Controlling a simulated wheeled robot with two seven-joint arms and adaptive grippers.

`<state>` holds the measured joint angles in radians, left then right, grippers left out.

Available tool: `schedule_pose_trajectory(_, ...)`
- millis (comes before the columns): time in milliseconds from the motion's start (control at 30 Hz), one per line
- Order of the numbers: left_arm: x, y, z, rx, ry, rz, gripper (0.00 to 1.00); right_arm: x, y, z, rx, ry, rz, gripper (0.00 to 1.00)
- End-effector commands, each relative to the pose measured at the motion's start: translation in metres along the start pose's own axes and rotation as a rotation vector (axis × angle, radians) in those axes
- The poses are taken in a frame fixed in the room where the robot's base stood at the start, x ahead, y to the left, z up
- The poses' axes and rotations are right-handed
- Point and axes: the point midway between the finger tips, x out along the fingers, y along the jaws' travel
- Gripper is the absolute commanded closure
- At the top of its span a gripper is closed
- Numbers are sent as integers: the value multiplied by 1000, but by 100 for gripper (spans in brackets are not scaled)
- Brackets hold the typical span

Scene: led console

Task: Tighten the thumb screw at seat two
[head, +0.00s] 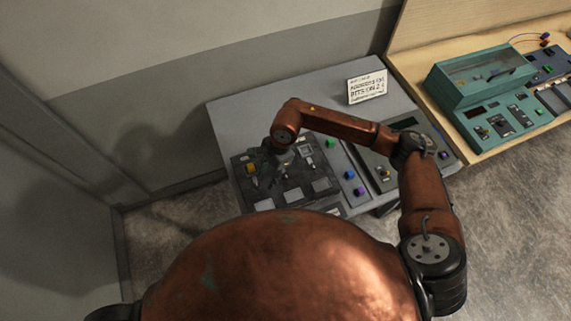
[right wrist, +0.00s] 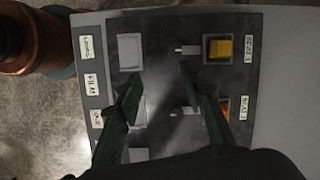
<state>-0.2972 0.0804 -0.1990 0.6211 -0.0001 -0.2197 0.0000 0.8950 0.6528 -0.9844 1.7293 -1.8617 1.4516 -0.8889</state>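The dark panel (head: 238,165) lies on the grey console, and my right gripper (head: 283,160) hangs over it from above. In the right wrist view my right gripper (right wrist: 160,76) is open, its two dark green fingers apart with nothing visible between their tips. A small pale thumb screw (right wrist: 178,114) beside the second right-hand seat shows between the fingers, nearer the right one; I see no contact. The orange piece at that seat (right wrist: 224,105) is partly hidden by the right finger. Another pale screw (right wrist: 180,50) sits beside the yellow block (right wrist: 218,48) at the upper seat. My left gripper is out of view.
A white sign card (head: 367,87) stands at the console's back. Coloured buttons (head: 350,175) lie right of the panel. A wooden bench (head: 470,146) with a teal case (head: 480,75) stands at the right. Pale square pads (right wrist: 130,52) line the panel's left side.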

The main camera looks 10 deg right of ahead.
Motion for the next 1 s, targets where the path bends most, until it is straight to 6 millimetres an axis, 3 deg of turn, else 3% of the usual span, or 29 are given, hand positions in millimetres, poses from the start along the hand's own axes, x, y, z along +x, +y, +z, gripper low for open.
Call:
schedule_pose_trajectory(33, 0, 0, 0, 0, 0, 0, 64, -6, -2, -27, -19, 97, 11, 64)
schedule_pose_trajectory(100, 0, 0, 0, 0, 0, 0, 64, -12, -2, -54, -35, 190, 28, 64)
schedule_pose_trajectory(233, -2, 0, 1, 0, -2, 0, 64, -15, 0, -78, -37, 266, 46, 64)
schedule_pose_trajectory(700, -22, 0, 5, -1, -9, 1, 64, 45, 4, -96, -32, 267, 47, 64)
schedule_pose_trajectory(1000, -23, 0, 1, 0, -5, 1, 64, 57, 3, -99, -36, 267, 45, 64)
